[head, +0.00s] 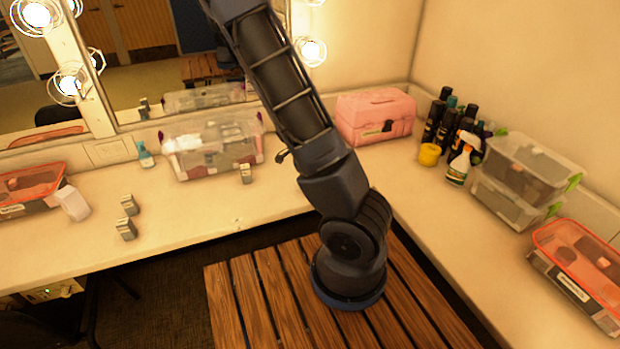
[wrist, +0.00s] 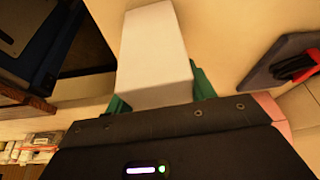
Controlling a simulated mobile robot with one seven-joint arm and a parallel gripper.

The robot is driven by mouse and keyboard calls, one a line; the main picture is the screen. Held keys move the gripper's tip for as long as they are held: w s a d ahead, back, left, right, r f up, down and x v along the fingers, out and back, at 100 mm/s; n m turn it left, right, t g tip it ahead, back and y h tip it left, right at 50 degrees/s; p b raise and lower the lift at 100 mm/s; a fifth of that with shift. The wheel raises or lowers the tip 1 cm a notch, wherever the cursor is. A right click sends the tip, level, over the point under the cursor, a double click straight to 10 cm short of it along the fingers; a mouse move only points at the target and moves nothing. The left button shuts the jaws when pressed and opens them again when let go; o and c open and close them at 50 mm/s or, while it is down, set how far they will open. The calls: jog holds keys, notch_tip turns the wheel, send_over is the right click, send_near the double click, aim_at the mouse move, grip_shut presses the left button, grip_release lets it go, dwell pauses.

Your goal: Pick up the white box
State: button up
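A plain white box (wrist: 155,50) fills the upper middle of the wrist view. My gripper (wrist: 162,94) has its green fingers against the left and right sides of the box's near end and is shut on it. The box sticks out beyond the fingertips. In the head view my dark arm rises out of the top of the picture, so my gripper and the box it holds are not in that view. Another white box-like item (head: 73,203) stands tilted on the counter at the left of the head view.
The counter (head: 190,212) carries a red-lidded container (head: 30,185), small grey boxes (head: 126,229), a clear bin (head: 215,150), a pink case (head: 375,115), bottles and clear containers (head: 520,170). A mirror with bulbs stands behind. The counter's front middle is clear.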

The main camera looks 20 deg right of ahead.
jog(key=shift+r, duration=0.1)
notch_tip(320, 180, up, 20)
jog(key=shift+f, duration=0.2)
dwell(1.0)
